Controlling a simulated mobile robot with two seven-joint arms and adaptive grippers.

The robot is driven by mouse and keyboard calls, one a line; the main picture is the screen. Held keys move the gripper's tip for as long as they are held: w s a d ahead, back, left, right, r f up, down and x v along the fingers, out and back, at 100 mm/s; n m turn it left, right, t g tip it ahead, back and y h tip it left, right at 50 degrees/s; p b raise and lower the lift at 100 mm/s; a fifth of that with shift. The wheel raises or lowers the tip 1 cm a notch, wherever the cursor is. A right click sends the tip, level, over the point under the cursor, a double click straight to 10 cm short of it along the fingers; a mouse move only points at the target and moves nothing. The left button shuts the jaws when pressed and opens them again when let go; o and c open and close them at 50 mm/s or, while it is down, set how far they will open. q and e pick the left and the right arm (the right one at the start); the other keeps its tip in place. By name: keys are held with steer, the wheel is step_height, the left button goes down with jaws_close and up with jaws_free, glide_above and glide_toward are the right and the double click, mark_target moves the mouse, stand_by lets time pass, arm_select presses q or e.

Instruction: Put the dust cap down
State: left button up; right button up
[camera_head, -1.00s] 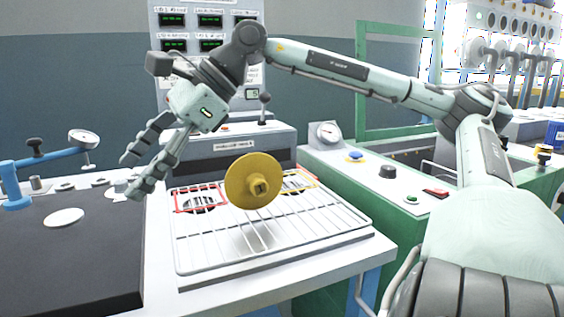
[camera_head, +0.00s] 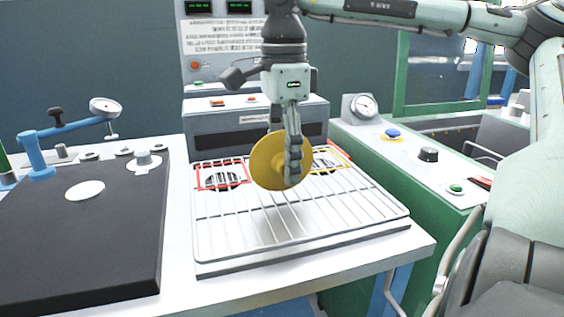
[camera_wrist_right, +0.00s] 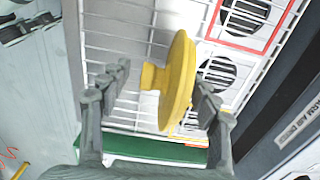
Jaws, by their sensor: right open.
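A yellow round disc with a hub (camera_head: 268,165) stands on edge over the wire rack. What supports its lower edge is unclear. My right gripper (camera_head: 292,178) points down at it, open, its near finger covering part of the disc. In the right wrist view the disc (camera_wrist_right: 180,82) is between the spread fingers (camera_wrist_right: 158,95), hub towards the left finger, face close to the right one. A pale disc with a knob (camera_head: 145,163) lies at the black mat's back right corner. I cannot tell which of the two is the dust cap. My left gripper is out of view.
The wire rack (camera_head: 235,238) lies on the white bench. A green console (camera_head: 400,160) stands right.

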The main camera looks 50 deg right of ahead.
step_height(320, 180, down, 2)
steer(key=shift+f, duration=0.2)
steer(key=c, duration=1.4)
steer(key=shift+r, duration=0.15)
